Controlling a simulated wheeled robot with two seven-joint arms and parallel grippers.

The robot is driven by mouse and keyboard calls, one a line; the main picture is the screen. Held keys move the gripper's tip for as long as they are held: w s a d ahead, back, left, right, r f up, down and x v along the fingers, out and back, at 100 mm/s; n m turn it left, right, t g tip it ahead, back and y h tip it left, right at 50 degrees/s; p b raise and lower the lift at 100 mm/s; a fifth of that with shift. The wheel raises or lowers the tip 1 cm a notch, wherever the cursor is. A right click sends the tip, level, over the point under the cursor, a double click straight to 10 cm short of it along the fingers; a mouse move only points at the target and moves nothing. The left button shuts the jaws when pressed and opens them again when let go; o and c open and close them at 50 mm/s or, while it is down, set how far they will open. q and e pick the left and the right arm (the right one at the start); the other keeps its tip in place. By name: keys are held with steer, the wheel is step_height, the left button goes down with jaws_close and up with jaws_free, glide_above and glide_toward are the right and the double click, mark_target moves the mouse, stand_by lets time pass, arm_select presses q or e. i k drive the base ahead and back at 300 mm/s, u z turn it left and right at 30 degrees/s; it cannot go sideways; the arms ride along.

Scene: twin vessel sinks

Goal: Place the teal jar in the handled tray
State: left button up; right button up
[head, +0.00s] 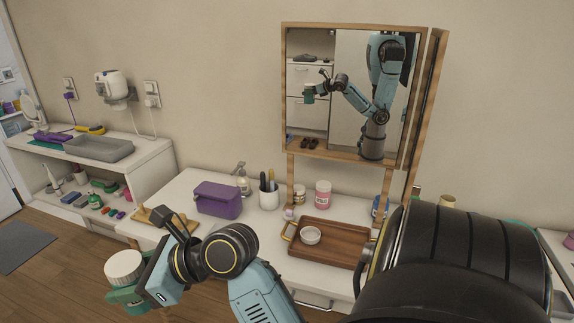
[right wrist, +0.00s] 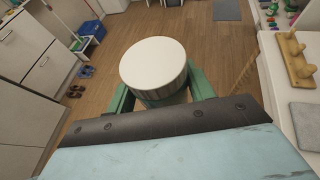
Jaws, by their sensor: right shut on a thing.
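My right gripper (head: 126,290) is at the lower left of the head view, out in front of the counter and over the floor. It is shut on a jar (head: 123,264) with a cream lid; the green fingers hide most of its body, so its teal colour is hard to see. In the right wrist view the jar (right wrist: 153,62) sits between both fingers (right wrist: 158,88), lid towards the camera. The brown wooden handled tray (head: 340,252) lies on the counter, far to the right of the gripper, with a brass handle at its left end. My left gripper is not in view.
A small white dish (head: 310,236) stands in the tray's left part. A mirror cabinet (head: 345,100) hangs above. A wooden peg stand (head: 150,216) is at the counter's left.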

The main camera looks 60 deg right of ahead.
mark_target(331, 242)
steer(key=z, duration=0.75)
steer(key=i, duration=0.95)
steer(key=z, duration=1.3)
steer(key=i, duration=0.25)
steer(key=z, duration=0.15)
